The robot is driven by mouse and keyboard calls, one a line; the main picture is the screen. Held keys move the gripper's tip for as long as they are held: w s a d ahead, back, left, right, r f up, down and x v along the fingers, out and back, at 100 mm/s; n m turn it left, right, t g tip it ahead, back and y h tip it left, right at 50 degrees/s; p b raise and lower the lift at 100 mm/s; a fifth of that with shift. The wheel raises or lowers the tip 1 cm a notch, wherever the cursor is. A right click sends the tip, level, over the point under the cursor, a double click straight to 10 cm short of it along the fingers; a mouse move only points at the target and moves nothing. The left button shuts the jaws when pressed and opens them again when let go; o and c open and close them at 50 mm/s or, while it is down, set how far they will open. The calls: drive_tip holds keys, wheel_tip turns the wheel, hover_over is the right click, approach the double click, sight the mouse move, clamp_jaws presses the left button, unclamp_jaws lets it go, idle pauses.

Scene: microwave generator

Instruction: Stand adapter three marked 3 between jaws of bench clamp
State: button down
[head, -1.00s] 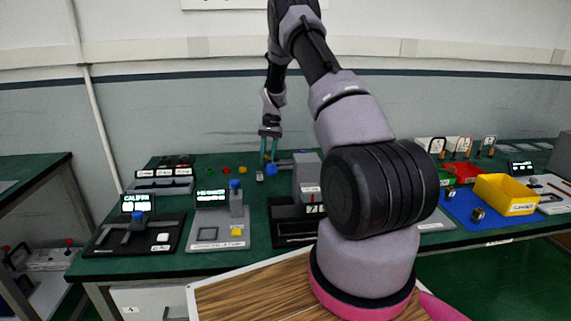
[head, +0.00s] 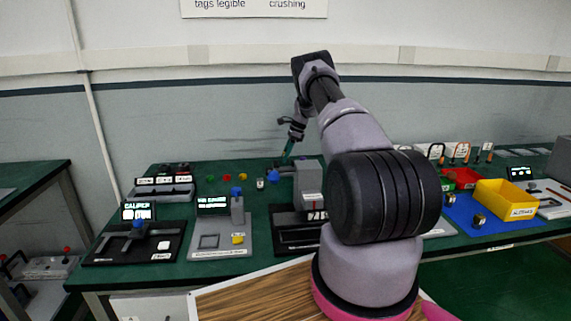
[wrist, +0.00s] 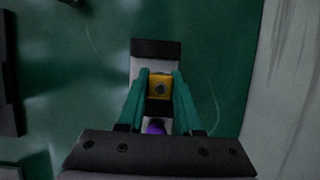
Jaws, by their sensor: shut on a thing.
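My gripper (head: 287,158) is at the back of the green bench, left of and beyond a grey block with a blue knob. In the wrist view its teal fingers (wrist: 159,88) are shut on a small orange-yellow piece with a dark spot (wrist: 158,88), which I take to be the adapter. No number 3 is readable on it. A pale body with a black end (wrist: 157,47) shows behind the piece; I cannot tell whether it is joined to it. A purple thing (wrist: 155,127) shows nearer the palm. I cannot tell for certain which fixture is the bench clamp.
The grey block (head: 309,180) stands on a black base. A small grey cylinder (head: 260,183) stands near the gripper. Grey (head: 222,240) and black fixtures (head: 120,247) are left. A yellow bin (head: 505,200) is right. My arm hides the bench's middle.

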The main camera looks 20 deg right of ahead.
drive_tip(key=shift+f, duration=1.7)
drive_tip(key=shift+f, duration=0.1)
drive_tip(key=c, duration=0.6)
unclamp_jaws()
